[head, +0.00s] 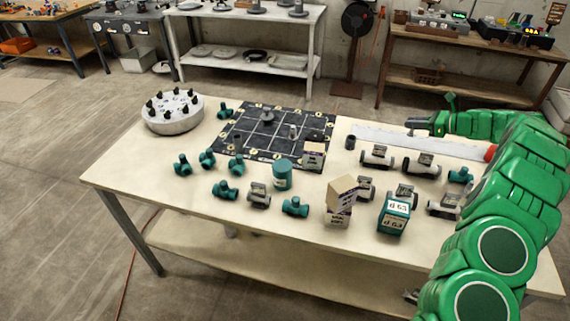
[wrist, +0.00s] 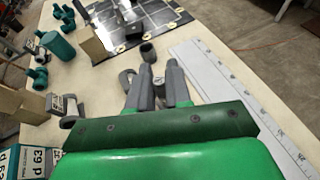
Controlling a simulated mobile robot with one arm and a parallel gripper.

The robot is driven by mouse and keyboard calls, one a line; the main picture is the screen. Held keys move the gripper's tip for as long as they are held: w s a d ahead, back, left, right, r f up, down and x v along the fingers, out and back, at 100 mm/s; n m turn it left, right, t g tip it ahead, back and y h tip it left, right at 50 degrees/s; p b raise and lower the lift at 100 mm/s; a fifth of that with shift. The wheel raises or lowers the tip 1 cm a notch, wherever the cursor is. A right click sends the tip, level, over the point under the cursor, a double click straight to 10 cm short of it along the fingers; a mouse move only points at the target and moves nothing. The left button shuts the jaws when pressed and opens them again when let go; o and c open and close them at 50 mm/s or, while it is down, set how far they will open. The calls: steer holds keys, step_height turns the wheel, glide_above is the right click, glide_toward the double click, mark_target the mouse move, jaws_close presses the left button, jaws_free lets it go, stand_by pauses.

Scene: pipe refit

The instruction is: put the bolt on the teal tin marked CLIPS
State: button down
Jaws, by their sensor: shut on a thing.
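My gripper (head: 417,124) is above the right part of the table, near the white ruled strip. In the wrist view, my gripper (wrist: 159,78) has its two grey fingers close together on a small dark grey piece between them, seemingly the bolt (wrist: 160,90); most of it is hidden. A teal round tin (head: 282,175) stands upright mid-table, left of my gripper and apart from it. It also shows at the upper left of the wrist view (wrist: 58,45). No lettering on it can be read from here.
Stacked cartons (head: 340,203), a teal box (head: 393,218) and several pipe fittings (head: 258,195) stand around the tin. A dark gridded mat (head: 245,142) and a round holder (head: 172,118) lie farther left. A dark ring (head: 350,142) stands near the white strip (head: 385,137).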

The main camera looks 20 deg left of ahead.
steer(key=s+a+r+n+g, duration=0.1)
steer(key=s+a+r, duration=0.15)
steer(key=a, duration=0.35)
steer(key=s+a+r+n+g, duration=0.1)
steer(key=s+a, duration=0.3)
steer(key=a, duration=0.2)
steer(key=s+a+r+n+g, duration=0.2)
steer(key=s+a+g, duration=0.1)
steer(key=s+a, duration=0.55)
steer(key=s+a+r+n+g, duration=0.25)
steer(key=s+a, duration=0.35)
steer(key=s, duration=0.5)
steer(key=s+a+r+n+g, duration=0.2)
steer(key=s+a, duration=0.5)
steer(key=s, duration=0.3)
glide_above(282, 165)
steer(key=f, duration=0.9)
steer(key=shift+s+d+f, duration=0.1)
steer(key=shift+s, duration=0.1)
steer(key=shift+w+f+g, duration=0.2)
steer(key=shift+f+g, duration=0.05)
steer(key=shift+f, duration=1.6)
steer(key=shift+f, duration=0.15)
